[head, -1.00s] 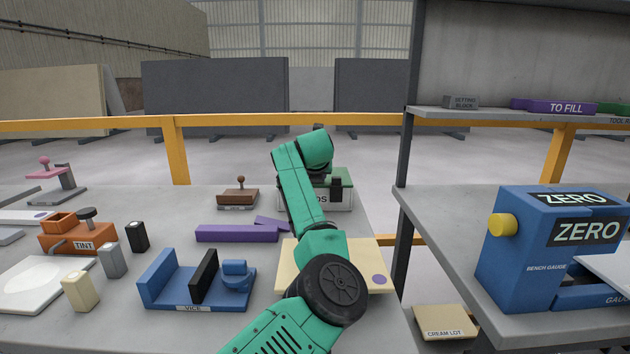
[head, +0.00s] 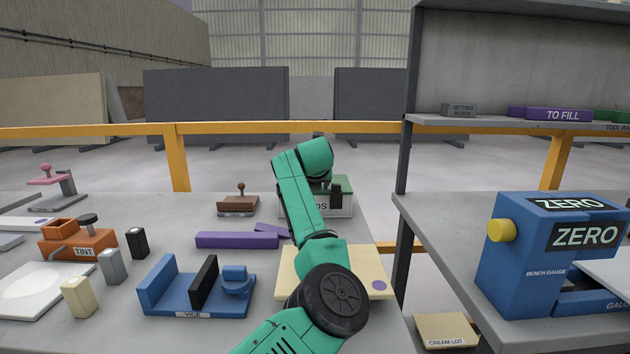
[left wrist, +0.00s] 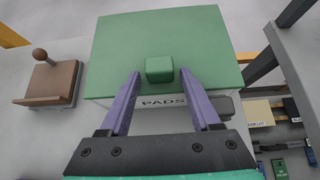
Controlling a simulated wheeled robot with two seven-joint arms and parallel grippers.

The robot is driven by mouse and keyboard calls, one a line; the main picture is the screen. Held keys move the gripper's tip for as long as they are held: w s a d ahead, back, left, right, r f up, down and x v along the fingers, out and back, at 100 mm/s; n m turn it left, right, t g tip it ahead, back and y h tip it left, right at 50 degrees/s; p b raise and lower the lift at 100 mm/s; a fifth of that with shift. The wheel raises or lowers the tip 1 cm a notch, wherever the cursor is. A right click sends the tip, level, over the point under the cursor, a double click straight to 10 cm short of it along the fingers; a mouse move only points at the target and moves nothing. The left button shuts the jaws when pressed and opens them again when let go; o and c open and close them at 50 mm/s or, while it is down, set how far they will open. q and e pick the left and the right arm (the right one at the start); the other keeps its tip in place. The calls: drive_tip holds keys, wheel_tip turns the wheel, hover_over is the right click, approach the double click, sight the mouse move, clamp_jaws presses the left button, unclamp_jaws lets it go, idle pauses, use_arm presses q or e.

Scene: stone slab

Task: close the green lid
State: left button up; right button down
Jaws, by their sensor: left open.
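The green lid (left wrist: 160,40) lies over a pale box (left wrist: 195,110) marked PADS and has a small green knob (left wrist: 159,69) near its front edge. It looks flat on the box; whether it is fully shut I cannot tell. In the head view the lid (head: 344,184) and the box (head: 343,208) are partly behind my green left arm. My left gripper (left wrist: 161,72) is open. Its purple fingers are on either side of the knob in the left wrist view, with gaps showing. In the head view the fingertips are hidden. My right gripper is in neither view.
A brown stamp-like block (head: 238,204) stands left of the box. Purple bars (head: 237,240), a blue vice (head: 197,290) and a cream board (head: 378,273) lie nearer on the slab. A shelf post (head: 402,220) and a blue gauge (head: 530,255) stand to the right.

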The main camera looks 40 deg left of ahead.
use_arm(q)
drive_tip(key=b+v, duration=0.2)
drive_tip(key=v, duration=1.2)
drive_tip(key=shift+s+r, duration=0.2)
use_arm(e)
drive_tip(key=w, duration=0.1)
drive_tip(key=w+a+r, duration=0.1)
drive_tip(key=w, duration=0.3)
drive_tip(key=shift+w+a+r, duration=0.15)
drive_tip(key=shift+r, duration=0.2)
use_arm(q)
drive_tip(key=shift+d, duration=0.15)
